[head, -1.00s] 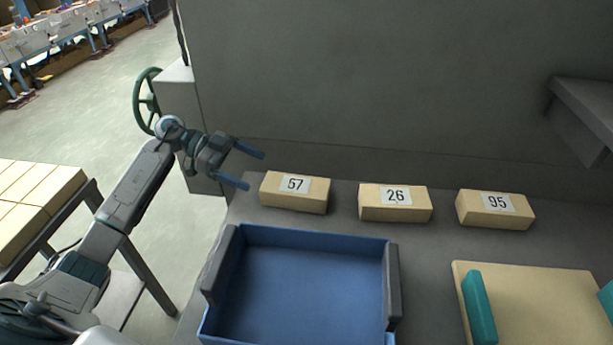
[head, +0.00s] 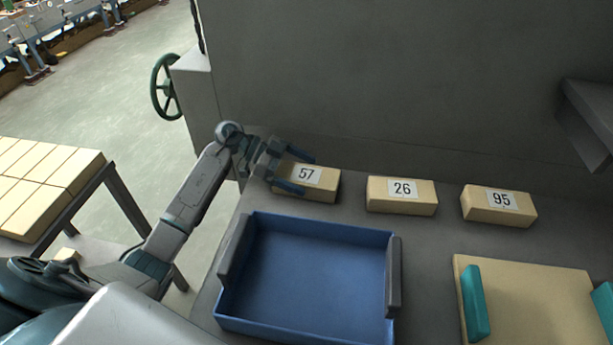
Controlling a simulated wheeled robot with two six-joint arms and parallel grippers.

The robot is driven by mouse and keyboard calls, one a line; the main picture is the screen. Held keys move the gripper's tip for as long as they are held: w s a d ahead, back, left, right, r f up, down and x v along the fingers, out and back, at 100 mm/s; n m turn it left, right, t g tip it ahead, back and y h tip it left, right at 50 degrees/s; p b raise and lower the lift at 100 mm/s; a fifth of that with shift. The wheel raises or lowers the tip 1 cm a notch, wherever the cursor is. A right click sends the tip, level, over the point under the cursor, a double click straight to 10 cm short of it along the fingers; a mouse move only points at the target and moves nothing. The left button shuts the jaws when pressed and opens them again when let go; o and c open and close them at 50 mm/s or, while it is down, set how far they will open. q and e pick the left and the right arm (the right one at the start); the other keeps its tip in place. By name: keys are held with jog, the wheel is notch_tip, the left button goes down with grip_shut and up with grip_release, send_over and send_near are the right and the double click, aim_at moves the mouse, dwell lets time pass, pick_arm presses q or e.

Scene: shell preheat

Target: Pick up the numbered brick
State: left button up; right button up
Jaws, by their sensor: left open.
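Three tan bricks with white number labels stand in a row along the back of the grey table. Brick 57 (head: 318,184) is at the left, brick 26 (head: 402,196) in the middle, brick 95 (head: 498,206) at the right. My left gripper (head: 306,174) is open at the left end of brick 57. One finger is at its back edge and the other at its front left side, partly covering the brick. I cannot tell whether the fingers touch it. My right gripper is out of view.
An empty blue tray (head: 310,279) with grey side handles sits in front of the bricks. A tan board (head: 530,300) with teal blocks lies at the right. A dark wall (head: 380,80) rises behind the bricks, with a grey ledge at the right.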

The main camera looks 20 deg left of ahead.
pick_arm(q)
jog(key=shift+d, duration=0.15)
jog(key=shift+f, duration=0.1)
jog(key=c, duration=1.3)
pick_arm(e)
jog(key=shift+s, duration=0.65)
pick_arm(q)
jog(key=shift+w, duration=0.1)
